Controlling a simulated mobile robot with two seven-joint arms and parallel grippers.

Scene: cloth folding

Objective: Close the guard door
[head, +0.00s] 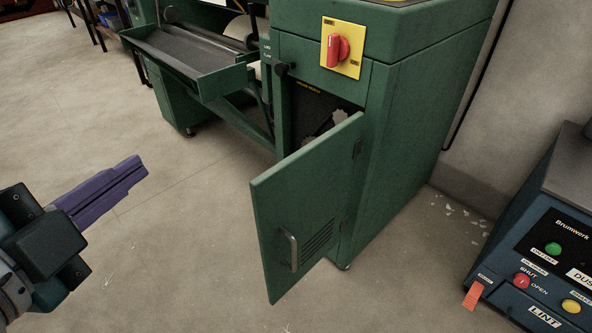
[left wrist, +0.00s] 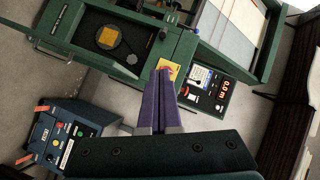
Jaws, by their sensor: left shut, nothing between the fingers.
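The guard door (head: 306,205) is a green panel on the front of the green machine cabinet (head: 405,150). It stands open, hinged at its right edge and swung out toward me. It has a metal handle (head: 290,252) and vent slots low down. Part of the dark opening (head: 318,108) shows above and behind it. My left gripper (head: 143,170) has purple fingers, is shut and empty, and is to the left of the door, apart from it. Its fingers also show in the left wrist view (left wrist: 161,85). My right gripper is in neither view.
A red rotary switch (head: 338,50) on a yellow plate sits above the opening. A green tray (head: 190,62) juts out at the back left. A dark blue control box (head: 545,225) stands at the right. The floor (head: 185,235) between my left gripper and the door is clear.

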